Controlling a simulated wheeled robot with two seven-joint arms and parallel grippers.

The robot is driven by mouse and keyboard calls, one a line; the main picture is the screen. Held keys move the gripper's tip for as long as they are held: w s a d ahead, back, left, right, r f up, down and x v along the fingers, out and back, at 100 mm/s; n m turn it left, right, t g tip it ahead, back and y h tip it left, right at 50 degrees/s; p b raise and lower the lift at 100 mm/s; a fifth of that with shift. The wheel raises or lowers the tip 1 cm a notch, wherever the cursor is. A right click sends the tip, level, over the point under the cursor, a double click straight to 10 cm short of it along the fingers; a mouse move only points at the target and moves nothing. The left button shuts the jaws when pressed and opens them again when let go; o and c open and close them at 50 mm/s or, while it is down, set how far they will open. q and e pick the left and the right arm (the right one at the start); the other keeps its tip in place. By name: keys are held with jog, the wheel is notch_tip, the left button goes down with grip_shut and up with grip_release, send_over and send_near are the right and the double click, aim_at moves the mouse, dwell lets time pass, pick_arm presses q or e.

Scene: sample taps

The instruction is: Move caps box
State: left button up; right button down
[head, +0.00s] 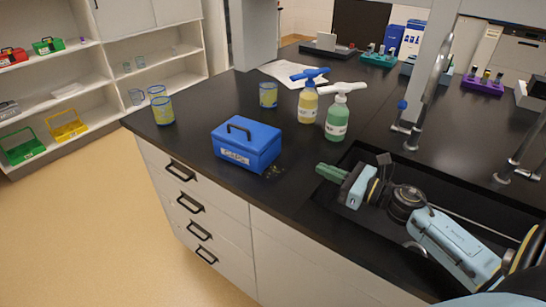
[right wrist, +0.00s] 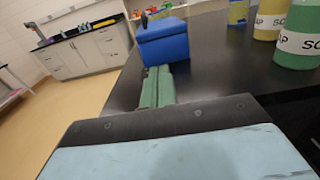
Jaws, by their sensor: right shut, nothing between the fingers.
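The caps box (head: 247,146) is a blue box with a black handle on its lid and a label reading CAPS. It stands on the black counter near its front edge. My right gripper (head: 322,170), with green fingers, is shut and empty to the right of the box, over the counter by the sink. In the right wrist view the shut fingers (right wrist: 158,86) point toward the blue box (right wrist: 162,42), which stands beyond their tips. The left gripper is not in view.
Two soap bottles, yellow (head: 308,104) and green (head: 337,118), stand behind the box. Yellow-blue cups (head: 162,110) stand on the left end and behind the box. The sink (head: 355,160) lies at the right. Small dark bits (head: 270,172) lie by the box's front corner.

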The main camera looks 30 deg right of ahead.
jog(key=p, duration=0.1)
send_near(271, 148)
jog(key=x, duration=0.6)
jog(key=shift+w+a+r, duration=0.1)
jog(key=shift+a, duration=0.05)
jog(key=shift+w+a, duration=0.1)
jog(key=shift+w, duration=0.15)
